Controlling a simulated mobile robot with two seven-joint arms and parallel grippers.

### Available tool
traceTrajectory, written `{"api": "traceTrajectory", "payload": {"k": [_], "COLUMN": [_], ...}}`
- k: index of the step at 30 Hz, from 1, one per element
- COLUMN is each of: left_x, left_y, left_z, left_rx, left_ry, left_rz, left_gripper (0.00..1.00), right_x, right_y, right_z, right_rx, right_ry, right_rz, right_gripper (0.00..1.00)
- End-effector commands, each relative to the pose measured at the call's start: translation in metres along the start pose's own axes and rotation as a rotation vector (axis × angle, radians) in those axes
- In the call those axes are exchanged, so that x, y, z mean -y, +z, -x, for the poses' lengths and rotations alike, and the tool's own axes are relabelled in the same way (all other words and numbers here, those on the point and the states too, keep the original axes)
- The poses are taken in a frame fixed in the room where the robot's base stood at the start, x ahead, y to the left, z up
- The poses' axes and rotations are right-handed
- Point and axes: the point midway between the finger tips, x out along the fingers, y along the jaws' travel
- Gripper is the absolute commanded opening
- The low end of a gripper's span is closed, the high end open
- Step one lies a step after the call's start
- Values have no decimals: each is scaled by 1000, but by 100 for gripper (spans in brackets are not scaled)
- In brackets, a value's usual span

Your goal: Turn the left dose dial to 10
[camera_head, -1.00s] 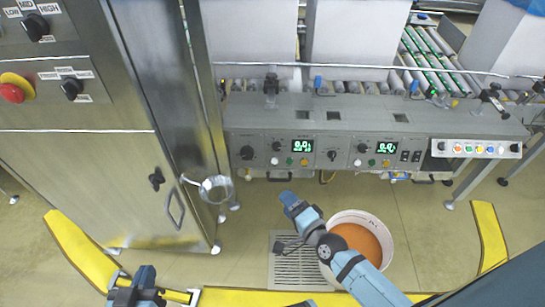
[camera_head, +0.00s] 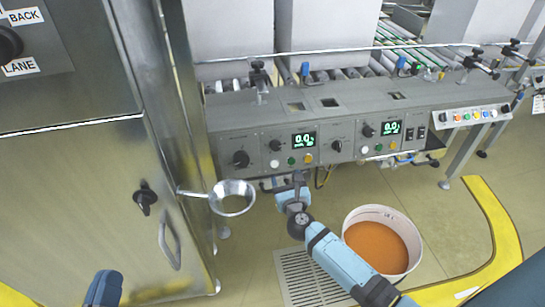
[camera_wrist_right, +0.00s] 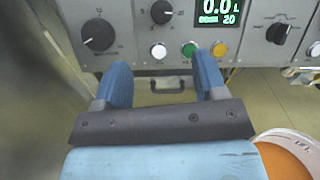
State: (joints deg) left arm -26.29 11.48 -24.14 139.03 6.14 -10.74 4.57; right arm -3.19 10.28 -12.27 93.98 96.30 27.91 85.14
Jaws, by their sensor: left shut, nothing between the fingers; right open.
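The left half of the grey panel has a large black dial (camera_head: 240,158) and a smaller black knob (camera_head: 275,145) beside a green display (camera_head: 303,140) reading 0.0. Their lettering is too small to tell which is the dose dial. The large dial (camera_wrist_right: 98,34) and small knob (camera_wrist_right: 161,11) also show in the right wrist view, the large one at upper left. My right gripper (camera_wrist_right: 162,68) is open and empty below the panel's buttons, its fingers pointing at the panel. In the head view it (camera_head: 299,180) is small. My left gripper (camera_head: 104,288) is shut at the lower left, partly cut off.
A steel cabinet (camera_head: 80,190) stands at left, with a metal funnel (camera_head: 232,197) jutting out below the panel's left end. White, green and yellow buttons (camera_wrist_right: 190,48) sit below the knobs. A bucket (camera_head: 400,268) of orange contents stands on the floor, right of my right arm.

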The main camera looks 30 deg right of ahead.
Motion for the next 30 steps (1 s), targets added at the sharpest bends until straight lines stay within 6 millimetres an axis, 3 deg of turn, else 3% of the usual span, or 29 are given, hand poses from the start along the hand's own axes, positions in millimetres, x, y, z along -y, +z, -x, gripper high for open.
{"api": "traceTrajectory", "payload": {"k": [8, 21, 30], "left_x": [0, 6, 7], "left_y": [6, 38, 49], "left_z": [1, 3, 4], "left_rx": [11, 115, 158], "left_ry": [4, 11, 14], "left_rz": [3, 8, 9], "left_gripper": [0, 0, 0], "right_x": [1, 2, 2], "right_y": [-3, -4, -4], "right_z": [-25, -114, -139], "right_rx": [-3, -3, -5], "right_ry": [-8, -7, -7], "right_rz": [-24, -21, -22], "right_gripper": [65, 65, 65]}}
